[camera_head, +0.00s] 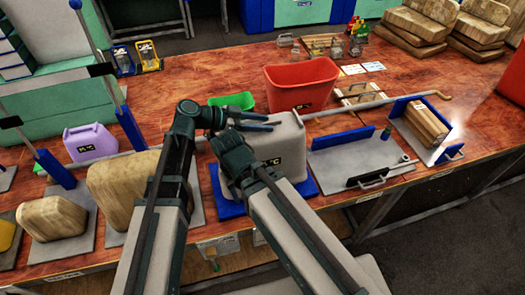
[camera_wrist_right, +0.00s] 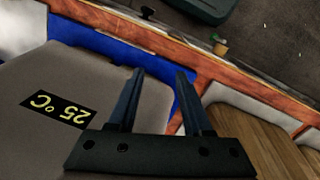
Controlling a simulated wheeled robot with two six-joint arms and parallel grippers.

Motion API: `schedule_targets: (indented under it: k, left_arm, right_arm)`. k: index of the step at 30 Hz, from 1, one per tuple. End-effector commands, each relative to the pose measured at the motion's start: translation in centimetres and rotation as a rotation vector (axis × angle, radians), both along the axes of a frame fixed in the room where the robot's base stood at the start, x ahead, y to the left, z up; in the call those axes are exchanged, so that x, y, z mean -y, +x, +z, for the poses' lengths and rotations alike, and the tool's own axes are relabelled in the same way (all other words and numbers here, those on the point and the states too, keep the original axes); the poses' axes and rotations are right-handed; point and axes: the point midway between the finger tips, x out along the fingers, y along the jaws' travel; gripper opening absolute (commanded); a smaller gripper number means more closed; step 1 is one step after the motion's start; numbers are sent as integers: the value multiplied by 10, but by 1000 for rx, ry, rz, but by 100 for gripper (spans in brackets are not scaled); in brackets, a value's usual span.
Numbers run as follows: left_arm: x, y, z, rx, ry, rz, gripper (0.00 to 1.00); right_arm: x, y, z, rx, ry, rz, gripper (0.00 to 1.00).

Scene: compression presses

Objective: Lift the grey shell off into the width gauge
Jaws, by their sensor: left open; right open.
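The grey shell (camera_head: 289,135), a rounded box with a yellow-on-black label, sits on a blue base (camera_head: 229,208) at the middle of the bench. Its label reads 25 °C in the right wrist view (camera_wrist_right: 60,108). My left gripper (camera_head: 271,122) is open, its fingers pointing right across the shell's upper left part. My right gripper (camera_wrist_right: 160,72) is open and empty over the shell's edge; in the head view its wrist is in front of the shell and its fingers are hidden. A grey plate with a blue upright wall (camera_head: 340,138), probably the width gauge, lies right of the shell.
A red bin (camera_head: 302,84) and a green bin (camera_head: 240,100) stand behind the shell. A long rod (camera_head: 345,109) runs behind the plate. A wooden block (camera_head: 425,120) sits in a blue-walled fixture at right. Wooden shells (camera_head: 122,188) and a lilac container (camera_head: 90,142) stand left.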

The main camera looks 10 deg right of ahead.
Motion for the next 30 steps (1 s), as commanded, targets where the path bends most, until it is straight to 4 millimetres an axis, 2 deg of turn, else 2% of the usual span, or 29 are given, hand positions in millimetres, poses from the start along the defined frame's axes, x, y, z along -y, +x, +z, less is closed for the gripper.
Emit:
schedule_targets:
  k: [4, 9, 12, 30]
  left_arm:
    - [-1, 0, 1, 0, 0, 1, 45]
    - [-1, 0, 1, 0, 0, 1, 14]
    - [-1, 0, 1, 0, 0, 1, 0]
    - [-1, 0, 1, 0, 0, 1, 0]
  right_arm:
    - [0, 0, 1, 0, 0, 0, 50]
    - [0, 0, 1, 0, 0, 0, 50]
    - [0, 0, 1, 0, 0, 0, 50]
    - [0, 0, 1, 0, 0, 0, 50]
